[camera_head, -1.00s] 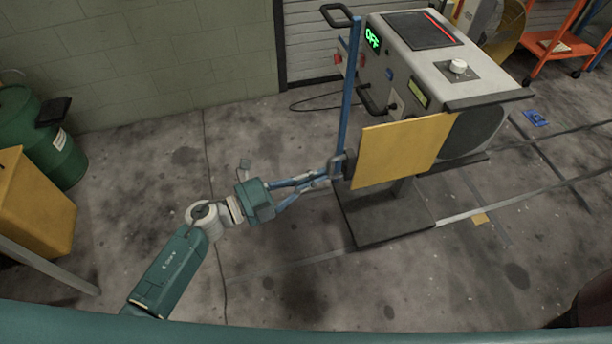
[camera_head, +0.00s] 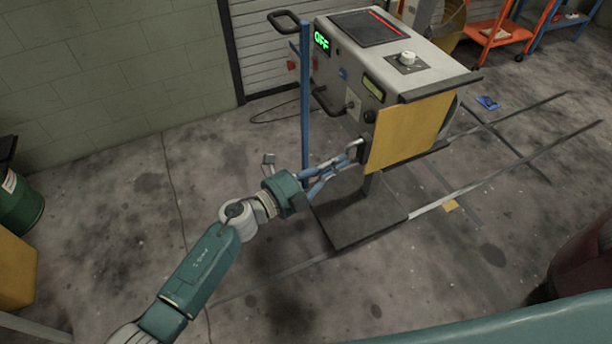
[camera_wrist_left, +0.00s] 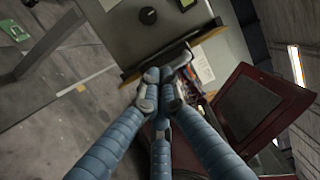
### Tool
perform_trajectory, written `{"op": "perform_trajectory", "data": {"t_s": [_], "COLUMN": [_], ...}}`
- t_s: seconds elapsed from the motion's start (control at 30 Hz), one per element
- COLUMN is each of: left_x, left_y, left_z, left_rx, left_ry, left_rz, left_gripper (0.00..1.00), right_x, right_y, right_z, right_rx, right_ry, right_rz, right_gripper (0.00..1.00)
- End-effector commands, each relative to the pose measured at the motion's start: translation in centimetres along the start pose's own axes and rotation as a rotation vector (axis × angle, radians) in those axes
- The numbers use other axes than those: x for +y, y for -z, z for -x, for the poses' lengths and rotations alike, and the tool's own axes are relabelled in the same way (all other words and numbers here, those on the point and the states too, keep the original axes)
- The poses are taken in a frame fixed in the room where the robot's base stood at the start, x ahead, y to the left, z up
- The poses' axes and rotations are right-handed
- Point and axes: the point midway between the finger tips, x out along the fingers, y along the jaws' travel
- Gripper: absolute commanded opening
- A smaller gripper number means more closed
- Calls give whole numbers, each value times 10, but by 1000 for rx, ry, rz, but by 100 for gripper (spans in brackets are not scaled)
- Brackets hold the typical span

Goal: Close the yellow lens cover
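The yellow lens cover (camera_head: 408,132) is a flat panel on the front of the grey machine (camera_head: 400,60). It stands at a slight angle and hides most of the dark round part behind it. A grey handle (camera_head: 355,150) sticks out at its left edge. My left gripper (camera_head: 345,160) reaches this handle from the lower left. In the left wrist view the fingers (camera_wrist_left: 163,80) come together at the dark handle (camera_wrist_left: 178,56) and look shut on it. The cover shows there almost edge-on (camera_wrist_left: 208,36). My right gripper is in neither view.
A blue post (camera_head: 305,100) stands left of the cover, close to my left gripper. The machine's dark base plate (camera_head: 350,225) lies below. Bare floor is free in front. A dark red object (camera_head: 585,255) is at the right edge, and an orange cart (camera_head: 500,40) stands behind.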

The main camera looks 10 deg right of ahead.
Motion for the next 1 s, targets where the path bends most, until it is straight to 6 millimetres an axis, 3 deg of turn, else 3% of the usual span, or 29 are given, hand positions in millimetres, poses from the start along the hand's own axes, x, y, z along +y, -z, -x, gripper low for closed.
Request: {"op": "perform_trajectory", "data": {"t_s": [0.03, 0.2, 0.4, 1.0], "left_x": [2, 2, 1, -2], "left_y": [3, 9, 14, 14], "left_z": [-15, -49, -71, -76], "left_rx": [2, 0, -1, 0], "left_ry": [3, 2, 0, 4], "left_rz": [-1, 0, 1, 1], "left_gripper": [0, 0, 0, 0], "right_x": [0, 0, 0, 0], "right_y": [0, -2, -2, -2], "right_z": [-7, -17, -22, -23], "right_rx": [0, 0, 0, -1], "right_ry": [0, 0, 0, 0], "right_rz": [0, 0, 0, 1], "right_gripper": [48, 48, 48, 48]}}
